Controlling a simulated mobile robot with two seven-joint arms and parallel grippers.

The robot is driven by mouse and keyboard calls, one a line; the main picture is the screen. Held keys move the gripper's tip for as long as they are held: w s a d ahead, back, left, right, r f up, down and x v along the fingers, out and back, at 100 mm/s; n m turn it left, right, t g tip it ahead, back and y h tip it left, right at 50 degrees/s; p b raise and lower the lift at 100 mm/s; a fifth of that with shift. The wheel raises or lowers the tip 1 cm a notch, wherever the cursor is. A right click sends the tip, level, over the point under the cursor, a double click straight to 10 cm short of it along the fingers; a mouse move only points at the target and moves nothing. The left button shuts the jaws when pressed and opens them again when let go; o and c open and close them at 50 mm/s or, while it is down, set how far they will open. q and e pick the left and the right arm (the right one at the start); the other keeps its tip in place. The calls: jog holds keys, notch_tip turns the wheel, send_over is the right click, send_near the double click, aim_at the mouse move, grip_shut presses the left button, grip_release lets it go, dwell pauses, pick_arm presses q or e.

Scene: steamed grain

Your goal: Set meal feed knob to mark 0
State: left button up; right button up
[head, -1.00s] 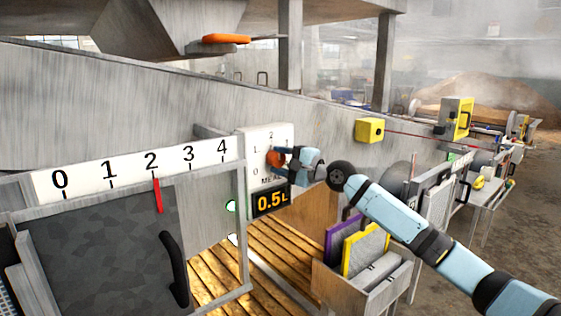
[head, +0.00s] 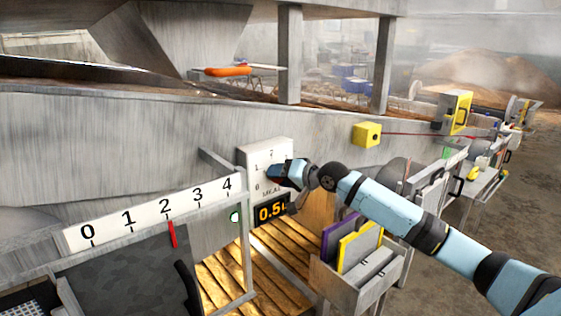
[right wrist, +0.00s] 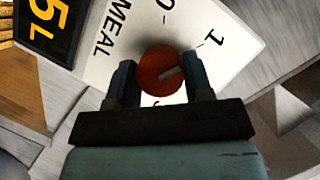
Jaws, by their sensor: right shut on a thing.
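The meal feed knob (right wrist: 160,70) is a round orange-red disc with a pale pointer line, on a white panel (right wrist: 110,72) marked MEAL. In the right wrist view the pointer line aims right and slightly up, roughly toward the side of mark 1 (right wrist: 213,38); mark 0 (right wrist: 166,4) is near the top edge. My right gripper (right wrist: 160,62) has one finger on each side of the knob and is shut on it. In the head view the right gripper (head: 282,172) covers the knob on the panel (head: 265,152). My left gripper is not in view.
A display (head: 270,212) beginning 0.5 sits below the panel. A 0 to 4 scale (head: 155,213) with a red pointer (head: 172,233) lies at left. A bin (head: 345,284) with purple and yellow framed boards stands below my right arm. A yellow box (head: 367,134) is behind it.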

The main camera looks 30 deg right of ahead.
pick_arm(q)
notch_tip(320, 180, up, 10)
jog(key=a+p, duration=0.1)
jog(key=p, duration=0.9)
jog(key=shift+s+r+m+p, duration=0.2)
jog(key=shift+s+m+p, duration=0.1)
jog(key=shift+p, duration=0.1)
pick_arm(e)
jog(key=n+h, duration=0.2)
jog(key=n, duration=0.2)
jog(key=n+h, duration=0.3)
jog(key=shift+a+n+h, duration=0.2)
jog(key=shift+n+h, duration=0.1)
jog(key=shift+n, duration=0.1)
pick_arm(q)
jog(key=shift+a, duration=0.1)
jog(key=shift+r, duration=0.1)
pick_arm(e)
jog(key=o, duration=0.9)
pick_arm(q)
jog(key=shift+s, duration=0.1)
